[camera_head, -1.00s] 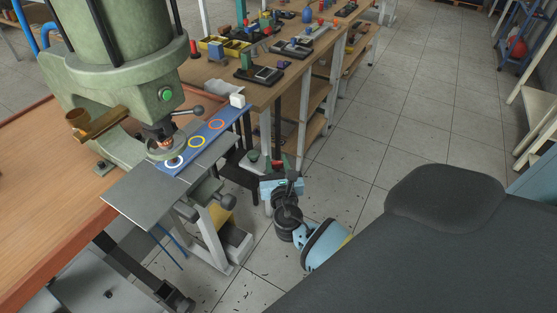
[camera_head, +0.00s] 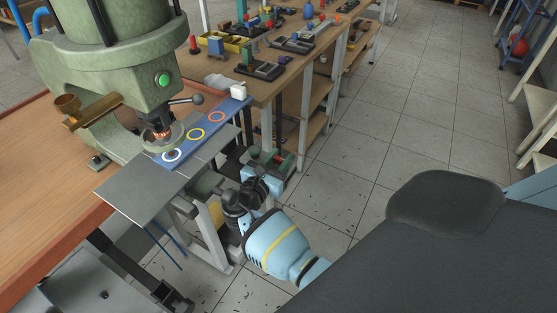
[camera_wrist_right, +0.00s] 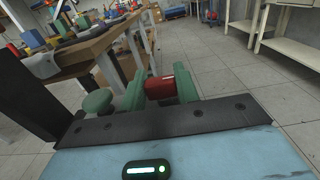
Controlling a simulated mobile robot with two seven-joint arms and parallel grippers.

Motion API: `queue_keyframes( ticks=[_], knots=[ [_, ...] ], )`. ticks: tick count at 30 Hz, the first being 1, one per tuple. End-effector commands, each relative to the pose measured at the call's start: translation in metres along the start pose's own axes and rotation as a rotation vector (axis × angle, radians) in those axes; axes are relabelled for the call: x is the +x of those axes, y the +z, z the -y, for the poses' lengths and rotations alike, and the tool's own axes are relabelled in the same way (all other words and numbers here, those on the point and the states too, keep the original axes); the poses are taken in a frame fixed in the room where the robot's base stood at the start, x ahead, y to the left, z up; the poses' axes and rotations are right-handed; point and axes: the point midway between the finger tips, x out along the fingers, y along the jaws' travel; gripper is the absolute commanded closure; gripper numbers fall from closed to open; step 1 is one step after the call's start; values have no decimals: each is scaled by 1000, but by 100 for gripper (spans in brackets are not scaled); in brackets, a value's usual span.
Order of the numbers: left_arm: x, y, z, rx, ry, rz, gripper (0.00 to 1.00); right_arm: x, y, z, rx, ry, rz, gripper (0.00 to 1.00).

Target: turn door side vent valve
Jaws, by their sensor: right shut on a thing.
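My left gripper is in neither view.
A green press (camera_head: 110,50) stands on the wooden table at left. A grey plate (camera_head: 140,190) and a blue strip with coloured rings (camera_head: 205,130) stick out near my right arm. The workbench (camera_head: 255,90) carries loose parts.

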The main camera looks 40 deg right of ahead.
Motion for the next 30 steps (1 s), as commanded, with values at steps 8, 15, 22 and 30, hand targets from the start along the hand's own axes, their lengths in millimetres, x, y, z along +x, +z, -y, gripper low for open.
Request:
queue_keyframes(
  ticks=[8,15,22,30],
  knots=[
    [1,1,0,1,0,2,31,0,1,0,1,-18,1,92],
    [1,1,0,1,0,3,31,1,1,0,1,-17,1,68],
    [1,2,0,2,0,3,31,1,1,0,1,-17,1,47],
    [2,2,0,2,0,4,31,-3,0,0,1,-16,0,47]
  ],
)
